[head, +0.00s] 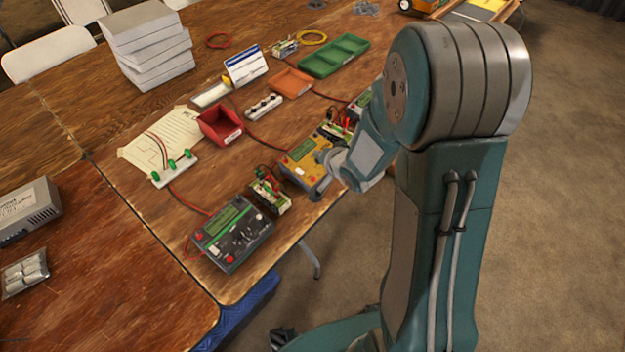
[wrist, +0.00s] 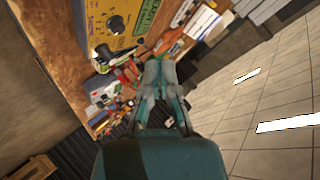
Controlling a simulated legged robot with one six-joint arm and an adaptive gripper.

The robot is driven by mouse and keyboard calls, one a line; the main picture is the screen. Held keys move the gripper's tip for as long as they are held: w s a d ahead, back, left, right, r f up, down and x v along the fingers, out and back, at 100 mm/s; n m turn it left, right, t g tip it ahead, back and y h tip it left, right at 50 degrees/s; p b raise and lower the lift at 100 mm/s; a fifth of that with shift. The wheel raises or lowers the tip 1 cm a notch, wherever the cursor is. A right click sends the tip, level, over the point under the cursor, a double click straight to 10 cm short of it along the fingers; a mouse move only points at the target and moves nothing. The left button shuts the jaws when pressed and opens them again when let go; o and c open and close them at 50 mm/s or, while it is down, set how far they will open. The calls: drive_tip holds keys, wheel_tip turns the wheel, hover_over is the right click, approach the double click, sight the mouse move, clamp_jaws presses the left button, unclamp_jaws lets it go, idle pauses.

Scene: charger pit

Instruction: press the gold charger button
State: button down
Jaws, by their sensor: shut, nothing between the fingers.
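The gold charger (head: 300,165) sits near the table's front edge in the head view, with a green screen and a red knob on its left side. It fills the upper left of the wrist view (wrist: 97,30), where a black knob and part of the green screen show. My gripper (head: 322,157) is at the charger's right side in the head view and hides part of it. In the wrist view my gripper (wrist: 157,68) is shut and empty, beside the charger's face. I cannot tell whether it touches the charger or which control is the button.
A dark charger (head: 233,230) and a small battery board (head: 268,192) stand left of the gold charger. A red tray (head: 220,124), orange tray (head: 290,82) and green tray (head: 334,55) lie farther back. Red cables cross the table. Open floor (head: 570,200) lies to the right.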

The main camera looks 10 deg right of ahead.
drive_tip(key=shift+f, duration=0.1)
approach(309, 173)
drive_tip(key=shift+w+r+x, duration=0.1)
drive_tip(key=shift+r+x, duration=0.05)
drive_tip(key=shift+x, duration=1.2)
drive_tip(key=shift+w+r+x, duration=0.15)
drive_tip(key=shift+x, duration=1.2)
drive_tip(key=shift+f, duration=0.1)
drive_tip(key=shift+f, duration=0.2)
drive_tip(key=shift+a+f, duration=0.1)
drive_tip(key=shift+f, duration=0.3)
drive_tip(key=shift+r, duration=0.15)
drive_tip(key=shift+s+r, duration=0.1)
drive_tip(key=shift+r, duration=0.55)
drive_tip(key=shift+s+d+r, duration=0.1)
drive_tip(key=shift+r, duration=0.7)
drive_tip(key=shift+s+d+r, duration=0.1)
drive_tip(key=shift+d+r, duration=0.05)
drive_tip(key=shift+r, duration=0.7)
drive_tip(key=shift+s+d+r, duration=0.1)
drive_tip(key=shift+s+r, duration=0.05)
drive_tip(key=shift+r, duration=0.65)
